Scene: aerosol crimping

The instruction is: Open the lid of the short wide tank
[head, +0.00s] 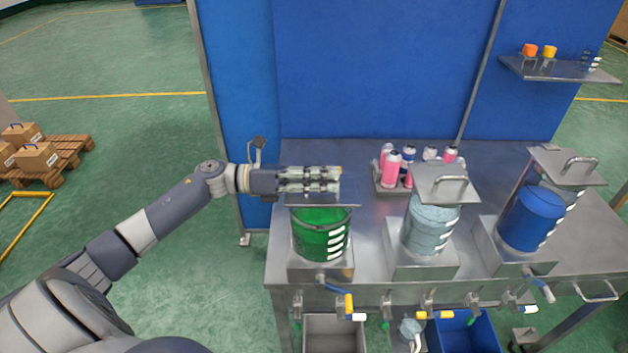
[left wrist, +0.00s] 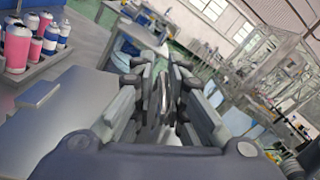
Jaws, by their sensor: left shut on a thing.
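The green tank (head: 320,236), short and wide, stands on a metal base at the left of the bench. Its flat metal lid (head: 350,201) shows as a thin grey plate over its top, partly hidden by my gripper. My left gripper (head: 325,181) comes in from the left, level, just above this lid. It is shut on what looks like the lid's handle. In the left wrist view a shiny curved metal piece (left wrist: 164,98) shows between the fingers. The exact contact is hidden in the head view. My right gripper is not in view.
A light-blue tank (head: 430,228) and a blue tank (head: 532,218) stand to the right, each with a handled lid. A tray of pink cans (head: 391,168) sits behind. A blue panel (head: 370,70) closes off the back. Valves and bins are at the front below.

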